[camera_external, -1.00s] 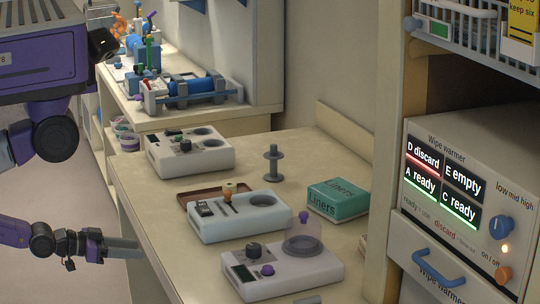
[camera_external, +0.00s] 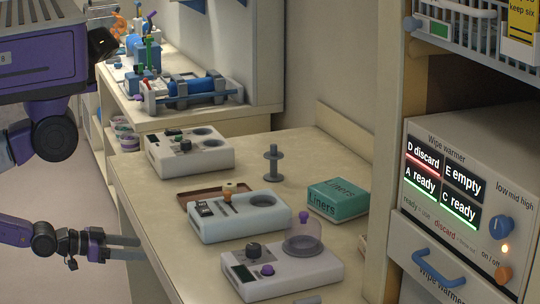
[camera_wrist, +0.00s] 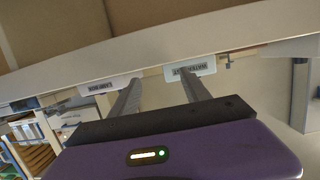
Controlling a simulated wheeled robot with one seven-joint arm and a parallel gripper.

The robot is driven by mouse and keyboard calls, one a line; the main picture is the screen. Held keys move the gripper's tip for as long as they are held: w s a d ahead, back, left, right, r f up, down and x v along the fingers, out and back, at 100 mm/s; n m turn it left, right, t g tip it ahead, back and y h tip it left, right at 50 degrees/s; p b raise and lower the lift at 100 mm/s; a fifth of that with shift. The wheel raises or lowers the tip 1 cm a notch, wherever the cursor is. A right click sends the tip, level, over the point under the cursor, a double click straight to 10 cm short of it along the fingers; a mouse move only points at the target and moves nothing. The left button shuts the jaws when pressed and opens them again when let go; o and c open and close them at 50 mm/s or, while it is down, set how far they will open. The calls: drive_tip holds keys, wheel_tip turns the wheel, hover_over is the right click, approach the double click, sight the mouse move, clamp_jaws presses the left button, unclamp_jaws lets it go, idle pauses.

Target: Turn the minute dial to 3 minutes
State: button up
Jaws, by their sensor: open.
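A white device (camera_external: 300,277) at the front of the counter has a dark dial (camera_external: 253,250), a small dark display, a purple button and a clear domed cover. A second white device (camera_external: 160,160) farther back has a dark dial (camera_external: 186,146). I cannot read markings that tell which is the minute dial. My gripper (camera_external: 140,248) is open and empty, left of the counter's edge and apart from both dials. In the wrist view, my gripper (camera_wrist: 159,77) has spread fingers below a pale counter edge; no dial shows there.
Between them stands a pale device (camera_external: 240,222) with sliders. A teal Liners box (camera_external: 338,199) and a grey spool-shaped post (camera_external: 273,165) are behind it. A wipe warmer (camera_external: 470,190) is at right. Two labels, one of them white (camera_wrist: 190,68), hang on the counter edge.

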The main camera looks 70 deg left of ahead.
drive_tip(key=w+d+r+m+t+y+p, duration=0.1)
drive_tip(key=w+d+r+y, duration=0.1)
drive_tip(key=w+r, duration=1.05)
drive_tip(key=w+d+r+t+y+p, duration=0.1)
drive_tip(key=w+d+r+y, duration=0.1)
drive_tip(key=w+r, duration=1.05)
drive_tip(key=w+d+r+m+t+y+p, duration=0.15)
drive_tip(key=w+r, duration=0.55)
drive_tip(key=w, duration=1.1)
drive_tip(key=m+g+h, duration=0.4)
drive_tip(key=g, duration=1.4)
hover_over(254, 246)
drive_tip(key=shift+n, duration=0.25)
wheel_tip(254, 246, down, 18)
drive_tip(key=shift+r+p, duration=0.15)
drive_tip(key=shift+p, duration=0.2)
drive_tip(key=shift+s+d+f+g+h, duration=0.15)
drive_tip(key=shift+f+g+h, duration=0.05)
drive_tip(key=shift+g+h, duration=0.05)
drive_tip(key=f, duration=0.7)
drive_tip(key=shift+w+a+f, duration=0.2)
